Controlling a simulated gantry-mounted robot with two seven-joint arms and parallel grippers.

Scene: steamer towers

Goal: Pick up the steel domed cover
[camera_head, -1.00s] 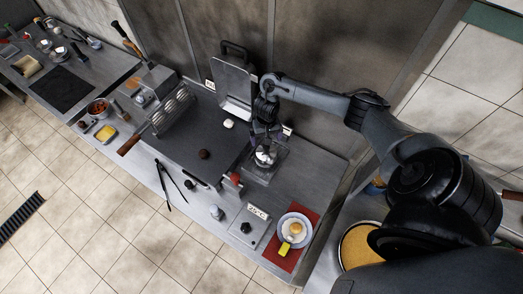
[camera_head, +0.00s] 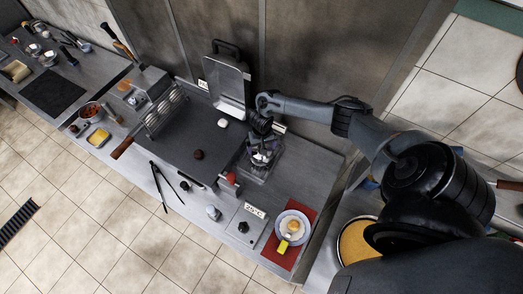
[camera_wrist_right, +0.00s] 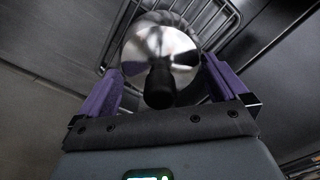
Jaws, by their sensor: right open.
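The steel domed cover (camera_wrist_right: 160,45) is shiny and round with a black knob on top. In the right wrist view it sits on or over a wire rack. In the head view the cover (camera_head: 262,156) is mostly hidden under my right gripper (camera_head: 262,148). My right gripper also shows in the right wrist view (camera_wrist_right: 160,85), open, with its purple-lined fingers on either side of the black knob. I cannot tell whether the fingers touch the cover. My left gripper is not in view.
A dark griddle (camera_head: 195,140) lies left of the cover, with a small dark patty (camera_head: 198,155) and a white piece on it. A red mat (camera_head: 282,252) with a plate (camera_head: 293,226) is at the front right. An upright metal press (camera_head: 227,82) stands behind.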

